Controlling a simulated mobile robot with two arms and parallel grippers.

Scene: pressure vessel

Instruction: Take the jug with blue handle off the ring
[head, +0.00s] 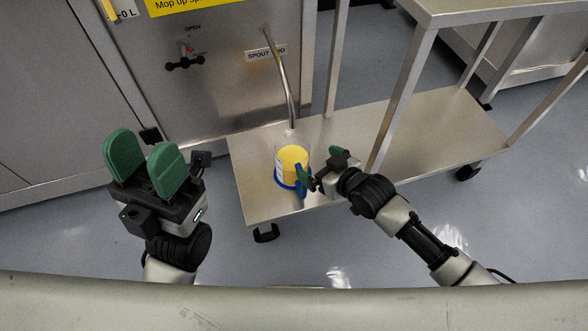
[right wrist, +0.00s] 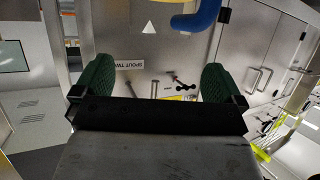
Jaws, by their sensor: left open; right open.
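The clear jug with yellow contents (head: 293,160) and a blue handle (head: 301,181) stands upright on the low steel shelf. Blue shows around its base, where the ring (head: 281,185) appears to be; the jug covers most of it. My right gripper (head: 321,168) is open, just right of the handle; whether it touches the handle I cannot tell. In the right wrist view, the blue handle (right wrist: 201,14) shows at the top, beyond the open, empty green fingers. My left gripper (head: 145,155) is open and empty, left of the shelf.
A bent metal spout (head: 283,85) comes down from the steel vessel cabinet (head: 225,80) and ends just above the jug. The shelf (head: 425,130) is bare to the right, with upright posts (head: 397,90) rising there. A black valve handle (head: 184,64) sits on the cabinet.

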